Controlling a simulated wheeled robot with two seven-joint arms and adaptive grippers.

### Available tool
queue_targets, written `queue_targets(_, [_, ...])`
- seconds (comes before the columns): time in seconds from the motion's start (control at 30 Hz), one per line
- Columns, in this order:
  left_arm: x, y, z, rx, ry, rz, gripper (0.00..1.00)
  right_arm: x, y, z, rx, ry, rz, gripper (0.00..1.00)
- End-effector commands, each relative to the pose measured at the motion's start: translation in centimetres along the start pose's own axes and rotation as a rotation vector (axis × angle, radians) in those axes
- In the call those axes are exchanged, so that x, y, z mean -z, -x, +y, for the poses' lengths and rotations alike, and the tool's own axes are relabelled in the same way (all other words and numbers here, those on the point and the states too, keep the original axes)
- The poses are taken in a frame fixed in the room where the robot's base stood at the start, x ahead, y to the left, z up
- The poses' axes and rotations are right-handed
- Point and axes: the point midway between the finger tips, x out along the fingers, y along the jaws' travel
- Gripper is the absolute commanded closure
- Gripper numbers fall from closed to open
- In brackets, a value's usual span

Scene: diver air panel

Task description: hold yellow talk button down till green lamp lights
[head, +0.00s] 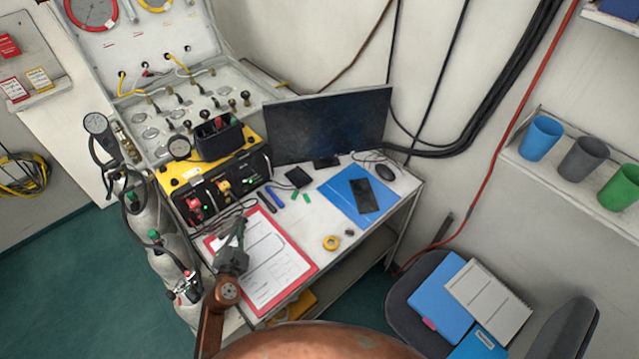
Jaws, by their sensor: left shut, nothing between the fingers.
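The yellow talk button (223,184) appears as a small yellow spot on the front of the black box (255,168) at the desk's left end. Small green spots show on that front, but I cannot tell which is the lamp or whether it is lit. My left gripper (239,224) is shut and empty. It is over the clipboard, below the box front in the picture and apart from the button. My right gripper is not in view.
A red clipboard (309,266) with papers lies under my left gripper. A monitor (330,122), phone (366,194), blue folder (341,190) and yellow tape roll (331,242) are on the desk. Gas cylinders (146,208) with hoses stand left. A chair (405,295) is at right.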

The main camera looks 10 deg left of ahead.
Motion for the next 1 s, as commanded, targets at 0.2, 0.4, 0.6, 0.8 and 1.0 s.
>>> queue_targets(0.2, [0.7,-0.7,-1.9,0.099,-0.277,0.033,1.0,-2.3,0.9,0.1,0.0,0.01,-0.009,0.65])
queue_targets(0.4, [1.1,-0.7,-2.2,0.11,-0.311,0.04,1.0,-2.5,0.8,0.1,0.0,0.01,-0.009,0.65])
queue_targets(0.6, [1.0,-0.7,-2.1,0.108,-0.307,0.039,1.0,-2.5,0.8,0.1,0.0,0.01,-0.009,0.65])
queue_targets(0.8, [1.4,-1.5,-1.7,0.109,-0.307,0.037,1.0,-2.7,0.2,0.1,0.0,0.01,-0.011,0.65])
queue_targets(1.0, [2.4,-3.6,-0.4,0.108,-0.307,0.035,1.0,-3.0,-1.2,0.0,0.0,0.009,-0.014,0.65])
